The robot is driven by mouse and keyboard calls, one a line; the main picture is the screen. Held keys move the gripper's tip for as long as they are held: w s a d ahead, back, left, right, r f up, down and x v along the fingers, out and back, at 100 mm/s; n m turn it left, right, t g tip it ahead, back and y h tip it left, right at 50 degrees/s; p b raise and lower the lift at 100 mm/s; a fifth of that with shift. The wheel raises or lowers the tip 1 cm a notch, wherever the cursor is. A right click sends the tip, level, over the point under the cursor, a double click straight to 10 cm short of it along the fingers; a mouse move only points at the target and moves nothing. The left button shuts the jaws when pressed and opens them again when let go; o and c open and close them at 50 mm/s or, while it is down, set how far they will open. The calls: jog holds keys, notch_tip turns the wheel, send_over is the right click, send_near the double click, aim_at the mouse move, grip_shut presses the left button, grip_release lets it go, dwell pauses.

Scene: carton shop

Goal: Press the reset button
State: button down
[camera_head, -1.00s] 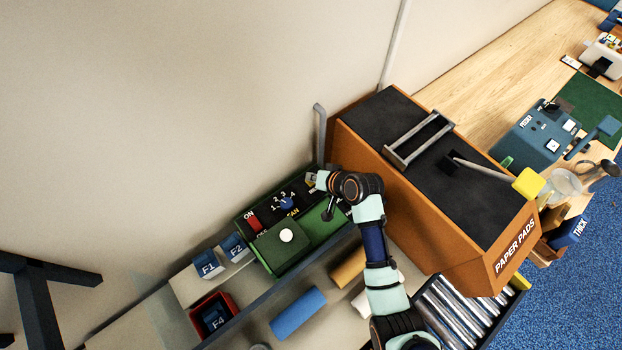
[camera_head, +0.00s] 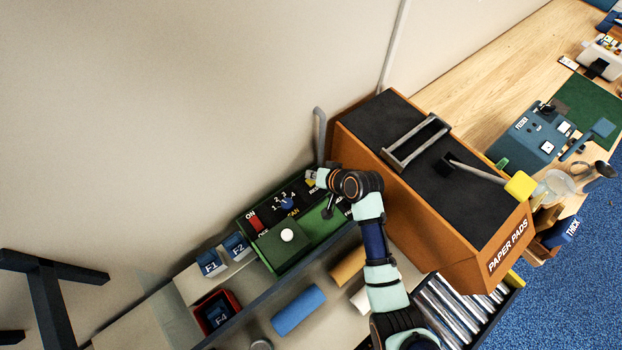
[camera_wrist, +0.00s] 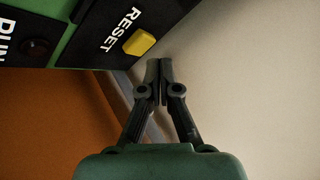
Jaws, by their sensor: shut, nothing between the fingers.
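The reset button is a yellow block (camera_wrist: 139,42) beside the white word RESET on a black panel (camera_wrist: 105,35) in the wrist view. My gripper (camera_wrist: 160,68) is shut and empty. In that view its fingertips appear just below and right of the button, with a small visible gap. I cannot tell their depth relative to it. In the head view my arm's end is over the right end of the green control box (camera_head: 265,254). It partly covers the reset area there, and a bit of yellow (camera_head: 311,177) shows beside it.
A red switch (camera_head: 254,223), a blue dial (camera_head: 287,203) and a white round button (camera_head: 287,235) are on the same box. The orange PAPER PADS box (camera_head: 450,240) stands close on the right. A grey bent pipe (camera_head: 319,135) rises behind. Wall is near.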

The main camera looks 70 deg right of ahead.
aim_at(313, 182)
notch_tip(313, 182, up, 5)
jog(key=p, duration=0.4)
jog(key=shift+f, duration=0.1)
dwell(0.7)
jog(key=w+a+r+n+t+y, duration=0.1)
jog(key=w+a+r+n, duration=0.4)
jog(key=a, duration=0.5)
jog(key=w+a+r+n+t, duration=0.1)
jog(key=w+a+r+n, duration=0.2)
jog(key=w+a+r, duration=0.55)
jog(key=s+a+r+n+y, duration=0.1)
jog(key=a+r+n, duration=0.1)
jog(key=a, duration=0.5)
jog(key=s+a+r+n+t+y, duration=0.1)
jog(key=s+a+r+n, duration=0.1)
jog(key=a+r, duration=0.3)
jog(key=s+a+r+n+t, duration=0.1)
jog(key=a+r, duration=0.2)
jog(key=a, duration=0.6)
jog(key=shift+s+a+r+n+y, duration=0.25)
jog(key=shift+s+a+n+y, duration=0.05)
jog(key=shift+a+n+y, duration=0.1)
